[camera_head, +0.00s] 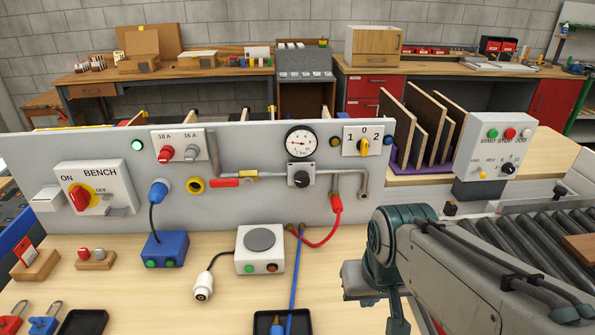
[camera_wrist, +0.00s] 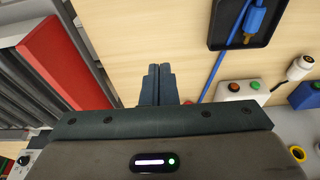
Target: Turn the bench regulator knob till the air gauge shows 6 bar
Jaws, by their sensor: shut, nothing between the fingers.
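The black regulator knob (camera_head: 301,179) sits on a small white plate on the grey bench panel. The round white air gauge (camera_head: 301,143) is right above it. The gauge's needle is too small to read exactly. A grey pipe runs from the knob's plate to both sides. My gripper (camera_wrist: 158,70) is shut and empty in the wrist view, its two dark fingers together above the bare wooden bench top. It is apart from the knob, which I cannot make out in the wrist view. My arm fills the lower right of the head view.
A red-handled valve (camera_head: 225,183) lies left of the knob; a red hose (camera_head: 325,237) hangs to its right. A white box (camera_head: 260,250), a blue cable (camera_head: 295,275) and a black tray (camera_wrist: 240,22) occupy the bench. A roller conveyor (camera_head: 515,240) is at right.

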